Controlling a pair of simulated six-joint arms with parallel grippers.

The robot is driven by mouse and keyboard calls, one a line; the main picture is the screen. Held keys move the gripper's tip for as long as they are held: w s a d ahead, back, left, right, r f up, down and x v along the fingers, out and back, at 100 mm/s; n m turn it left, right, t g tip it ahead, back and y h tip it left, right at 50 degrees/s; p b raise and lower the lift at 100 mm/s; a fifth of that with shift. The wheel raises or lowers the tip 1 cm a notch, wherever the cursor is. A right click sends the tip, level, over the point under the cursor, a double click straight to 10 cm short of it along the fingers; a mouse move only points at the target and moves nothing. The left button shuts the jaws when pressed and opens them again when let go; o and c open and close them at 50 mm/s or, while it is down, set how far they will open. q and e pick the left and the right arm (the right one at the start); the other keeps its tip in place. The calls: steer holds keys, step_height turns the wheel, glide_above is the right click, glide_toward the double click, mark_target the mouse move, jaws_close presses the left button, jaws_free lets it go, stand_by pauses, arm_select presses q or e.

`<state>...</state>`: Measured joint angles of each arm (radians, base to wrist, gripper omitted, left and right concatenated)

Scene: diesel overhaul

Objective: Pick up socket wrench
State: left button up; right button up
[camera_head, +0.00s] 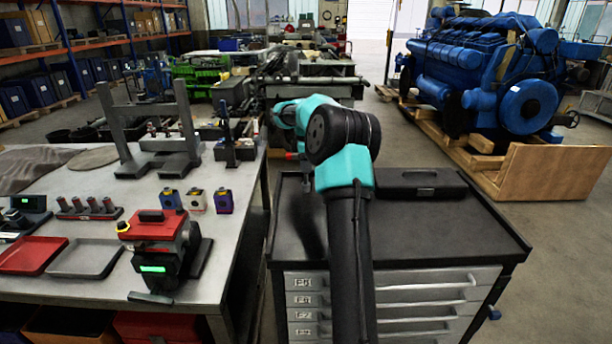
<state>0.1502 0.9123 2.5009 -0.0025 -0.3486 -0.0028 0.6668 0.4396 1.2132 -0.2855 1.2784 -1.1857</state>
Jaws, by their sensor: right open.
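My right arm reaches forward over the black top of the tool cabinet (450,225), and its teal and black joints fill the middle of the view. My right gripper (306,181) is mostly hidden behind the arm, at the cabinet's back left part, and is open. I cannot make out a socket wrench. A small red piece (291,155) shows left of the arm by the cabinet's back edge, but I cannot tell what it is. My left gripper is not in view.
A grey workbench (215,270) stands left with a red device (160,240), a red tray (30,254), a grey tray (85,258) and a press frame (158,130). A black case (420,183) lies on the cabinet's back right. A blue engine (480,65) stands beyond.

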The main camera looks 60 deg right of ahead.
steer(key=shift+c, duration=0.4)
jaws_close()
steer(key=shift+r, duration=0.1)
steer(key=shift+r, duration=1.8)
steer(key=s+a+r, duration=0.1)
steer(key=s+a, duration=0.7)
steer(key=a, duration=0.5)
steer(key=shift+s+a, duration=0.15)
steer(key=shift+a, duration=0.25)
steer(key=shift+r, duration=0.1)
